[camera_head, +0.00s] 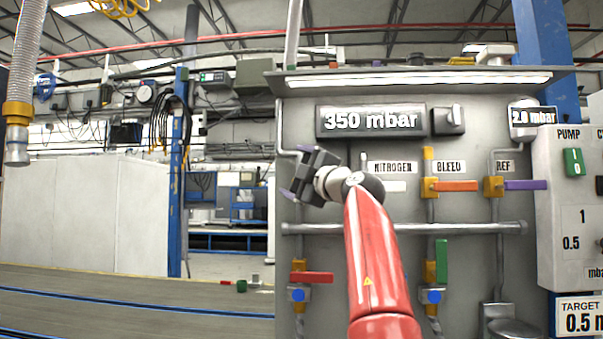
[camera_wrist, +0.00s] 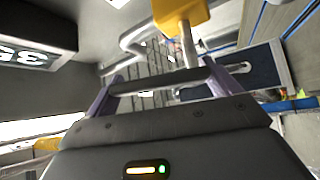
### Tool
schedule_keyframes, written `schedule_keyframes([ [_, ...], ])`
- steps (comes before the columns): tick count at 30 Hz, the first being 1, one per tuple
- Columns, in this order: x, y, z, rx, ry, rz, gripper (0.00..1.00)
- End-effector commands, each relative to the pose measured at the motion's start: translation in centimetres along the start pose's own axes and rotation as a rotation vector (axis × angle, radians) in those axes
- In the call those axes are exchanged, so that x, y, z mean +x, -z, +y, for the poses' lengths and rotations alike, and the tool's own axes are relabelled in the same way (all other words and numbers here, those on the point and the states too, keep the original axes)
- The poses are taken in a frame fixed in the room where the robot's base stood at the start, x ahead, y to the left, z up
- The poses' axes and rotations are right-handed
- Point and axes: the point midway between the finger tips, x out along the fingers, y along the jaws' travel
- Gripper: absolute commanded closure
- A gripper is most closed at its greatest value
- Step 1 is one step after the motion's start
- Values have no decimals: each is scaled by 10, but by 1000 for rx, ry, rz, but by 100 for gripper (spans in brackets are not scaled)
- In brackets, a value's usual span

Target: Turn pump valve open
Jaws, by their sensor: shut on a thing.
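My gripper (camera_head: 293,182) is up at the left edge of the grey panel, left of the NITROGEN label, and covers part of the panel. In the wrist view its two purple-sided fingers (camera_wrist: 160,86) stand apart, with a dark bar (camera_wrist: 155,84) between them. I take the gripper as shut on this bar; whether it is the pump valve's handle I cannot tell. A yellow valve body (camera_wrist: 181,12) on a grey pipe shows just beyond the fingers. No label reading PUMP shows beside my gripper; one sits on the control box (camera_head: 569,134) at the right.
Right of my red arm are the orange BLEED handle (camera_head: 456,186) and purple REF handle (camera_head: 526,185). Below are a red handle (camera_head: 318,277) and a green handle (camera_head: 442,260). A horizontal pipe (camera_head: 470,228) crosses the panel. Open floor space lies left.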

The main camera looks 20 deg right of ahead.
Motion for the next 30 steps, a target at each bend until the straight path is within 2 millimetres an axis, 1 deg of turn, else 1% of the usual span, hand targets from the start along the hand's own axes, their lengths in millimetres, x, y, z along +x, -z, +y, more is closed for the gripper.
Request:
schedule_keyframes([
  [8, 0, 1, -1, 1, 2, 3, 52],
  [9, 0, 1, -1, 1, 2, 3, 10],
  [11, 0, 1, -1, 1, 2, 3, 2],
  [12, 0, 1, -1, 1, 2, 2, 0],
  [17, 0, 0, -1, 1, 1, 1, 0],
  [20, -4, 0, -1, 1, 0, 1, 0],
  [23, -14, 0, -4, 0, 0, 1, 0],
  [30, -56, 0, -5, 3, -1, 3, 0],
])
